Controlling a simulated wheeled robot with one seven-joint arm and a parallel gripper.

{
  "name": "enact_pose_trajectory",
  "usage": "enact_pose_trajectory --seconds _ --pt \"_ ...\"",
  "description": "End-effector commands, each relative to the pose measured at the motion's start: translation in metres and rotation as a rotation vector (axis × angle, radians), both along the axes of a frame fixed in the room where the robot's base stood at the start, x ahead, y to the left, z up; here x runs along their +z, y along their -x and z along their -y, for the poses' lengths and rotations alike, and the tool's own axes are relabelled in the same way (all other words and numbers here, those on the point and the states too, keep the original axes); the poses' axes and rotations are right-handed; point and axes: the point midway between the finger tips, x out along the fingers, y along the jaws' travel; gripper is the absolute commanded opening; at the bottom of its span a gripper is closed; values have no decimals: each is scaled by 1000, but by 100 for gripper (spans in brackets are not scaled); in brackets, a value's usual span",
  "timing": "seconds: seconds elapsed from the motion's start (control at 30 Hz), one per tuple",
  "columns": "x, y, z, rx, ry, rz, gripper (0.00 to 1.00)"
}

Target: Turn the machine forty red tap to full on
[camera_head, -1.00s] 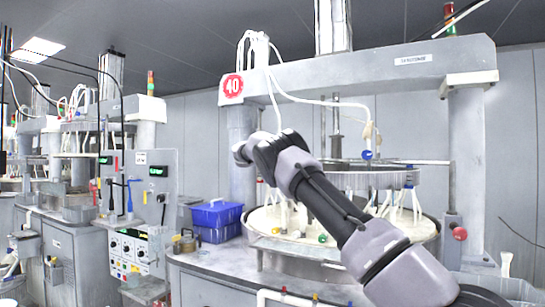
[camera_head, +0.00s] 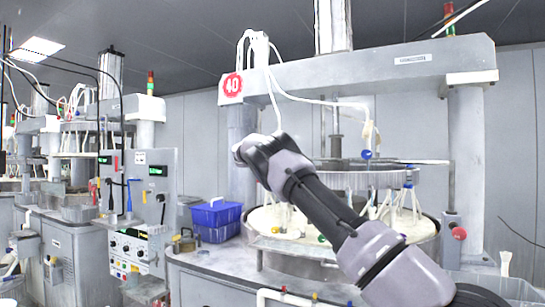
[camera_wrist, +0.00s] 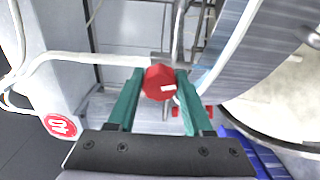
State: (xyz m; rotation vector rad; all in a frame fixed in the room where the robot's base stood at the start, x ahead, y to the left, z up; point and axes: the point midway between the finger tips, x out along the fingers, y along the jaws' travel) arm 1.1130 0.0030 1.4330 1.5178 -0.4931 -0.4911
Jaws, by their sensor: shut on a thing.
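The red tap (camera_wrist: 160,82) shows in the wrist view as a faceted red knob with a small white mark on its face. It sits between the two teal fingers of my gripper (camera_wrist: 160,85), which are closed on its sides. In the head view my gripper is hidden behind my own arm, and the tap cannot be seen there. Machine forty (camera_head: 300,80) carries a round red 40 sign (camera_head: 232,84) at the left end of its beam; the sign also shows in the wrist view (camera_wrist: 61,125).
White hoses (camera_wrist: 75,57) run close beside the tap in the wrist view. The round platen (camera_head: 365,180) hangs over the white lower table to the right of my wrist. Blue bins (camera_head: 216,213) stand on the counter to the left. A control panel (camera_head: 157,190) stands farther left.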

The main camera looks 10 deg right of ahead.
Motion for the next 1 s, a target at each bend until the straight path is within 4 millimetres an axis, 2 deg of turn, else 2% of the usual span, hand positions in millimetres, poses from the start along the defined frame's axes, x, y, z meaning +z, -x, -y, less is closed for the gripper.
enact_pose_trajectory --seconds 0.4,1.0 --pt "-2 0 0 -1 -185 132 0" --pt "-3 0 0 -1 -224 159 0"
